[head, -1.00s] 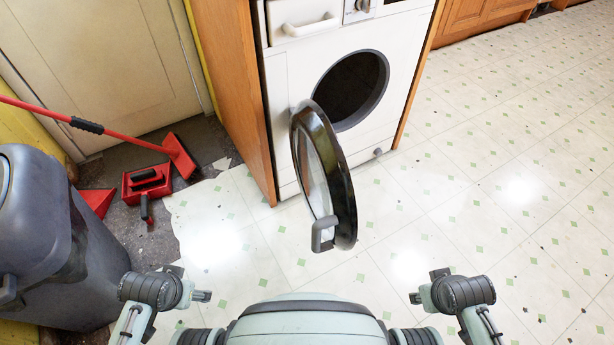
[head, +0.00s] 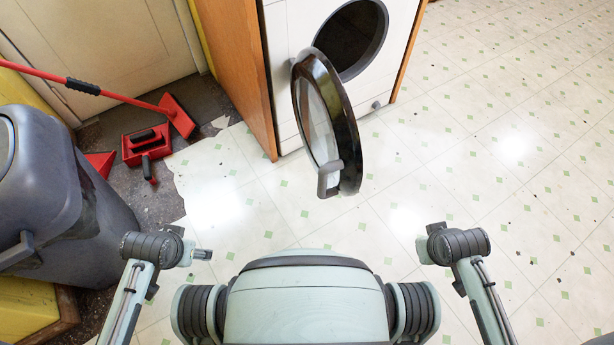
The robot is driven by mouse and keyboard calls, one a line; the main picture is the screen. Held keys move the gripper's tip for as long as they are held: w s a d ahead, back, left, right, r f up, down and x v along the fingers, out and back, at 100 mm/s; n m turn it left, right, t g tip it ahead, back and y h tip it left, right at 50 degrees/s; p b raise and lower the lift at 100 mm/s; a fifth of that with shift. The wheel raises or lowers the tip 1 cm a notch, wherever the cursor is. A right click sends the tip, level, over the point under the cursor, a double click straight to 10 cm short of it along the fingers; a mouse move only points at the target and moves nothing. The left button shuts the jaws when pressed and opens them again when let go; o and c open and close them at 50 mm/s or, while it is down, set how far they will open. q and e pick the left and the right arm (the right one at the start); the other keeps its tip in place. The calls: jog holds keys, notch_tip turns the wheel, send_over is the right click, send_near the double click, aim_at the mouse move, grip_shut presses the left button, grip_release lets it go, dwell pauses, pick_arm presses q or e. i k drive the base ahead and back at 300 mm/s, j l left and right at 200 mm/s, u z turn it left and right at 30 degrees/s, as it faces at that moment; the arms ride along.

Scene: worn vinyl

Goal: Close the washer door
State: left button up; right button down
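The white washer (head: 286,60) stands at the top of the head view, and its dark round opening (head: 345,45) is exposed. Its round door (head: 345,120), with a dark rim and glass middle, is swung wide open on the left side of the opening. The grey door handle (head: 328,178) is at the door's lower edge. My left gripper (head: 202,254) is below and left of the door, well apart from it. My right gripper (head: 422,250) is below and right of it, also apart. Both are small and seen at a poor angle, so their fingers are unclear.
A grey bin (head: 60,215) stands at the left. A red broom (head: 178,117) and red dustpan (head: 147,145) lie by the back door. A wooden panel (head: 238,65) flanks the washer. The tiled floor (head: 500,160) is clear to the right.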

aim_at(325, 120)
jog(key=k+j+z, duration=0.25)
jog(key=k+j, duration=0.5)
